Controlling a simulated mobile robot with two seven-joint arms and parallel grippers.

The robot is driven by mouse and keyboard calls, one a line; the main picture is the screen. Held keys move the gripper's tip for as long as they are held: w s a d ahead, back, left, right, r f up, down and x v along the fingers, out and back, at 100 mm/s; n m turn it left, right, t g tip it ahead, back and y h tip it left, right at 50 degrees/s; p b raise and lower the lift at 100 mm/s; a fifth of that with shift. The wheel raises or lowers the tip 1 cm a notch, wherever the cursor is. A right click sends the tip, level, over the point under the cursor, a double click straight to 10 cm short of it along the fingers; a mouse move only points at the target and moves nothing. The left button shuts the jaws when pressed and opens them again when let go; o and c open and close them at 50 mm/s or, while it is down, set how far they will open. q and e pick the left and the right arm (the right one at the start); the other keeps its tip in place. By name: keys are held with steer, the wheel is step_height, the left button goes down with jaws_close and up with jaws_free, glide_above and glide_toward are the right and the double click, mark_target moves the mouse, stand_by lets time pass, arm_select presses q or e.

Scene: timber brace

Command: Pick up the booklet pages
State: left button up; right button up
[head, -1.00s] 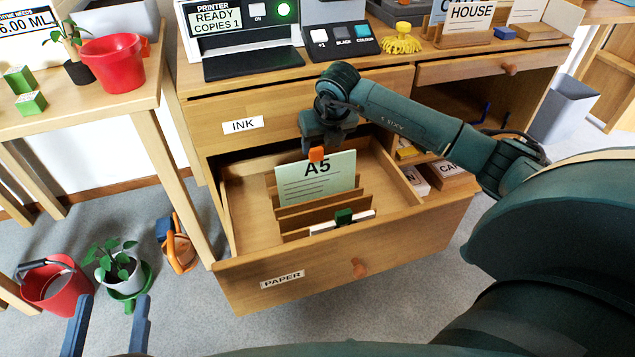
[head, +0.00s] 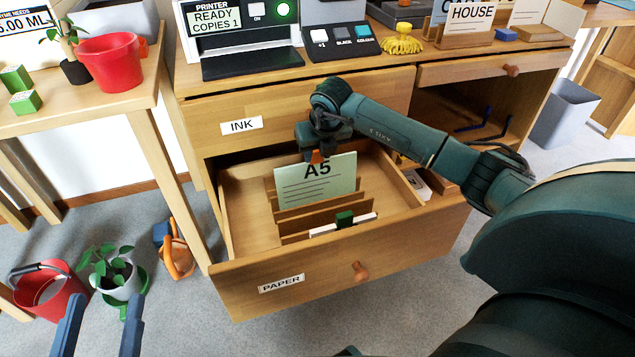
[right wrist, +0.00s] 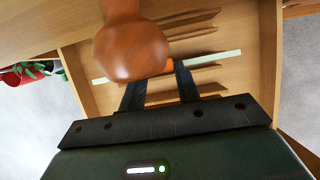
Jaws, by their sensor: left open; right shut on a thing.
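The booklet pages appear to be the pale green A5 stack (head: 312,188), upright in a slot of the open PAPER drawer (head: 240,215), with an orange clip at the top edge. In the right wrist view they show edge-on as a pale strip (right wrist: 222,57). My right gripper (head: 318,156) points down and is shut on the pages at the orange clip (right wrist: 168,66); its fingers partly hide the clip in the head view. The pages still stand in the slot. My left gripper (head: 100,325) is open and empty, low at the left, away from the drawer.
Wooden dividers and a white stack with a green clip (head: 344,218) stand in front of the pages. A round knob (right wrist: 130,45) is close to my right wrist camera. The INK drawer front (head: 290,118) is above. A red bucket (head: 45,290) and potted plant (head: 118,275) stand on the floor.

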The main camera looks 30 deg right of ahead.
jaws_close()
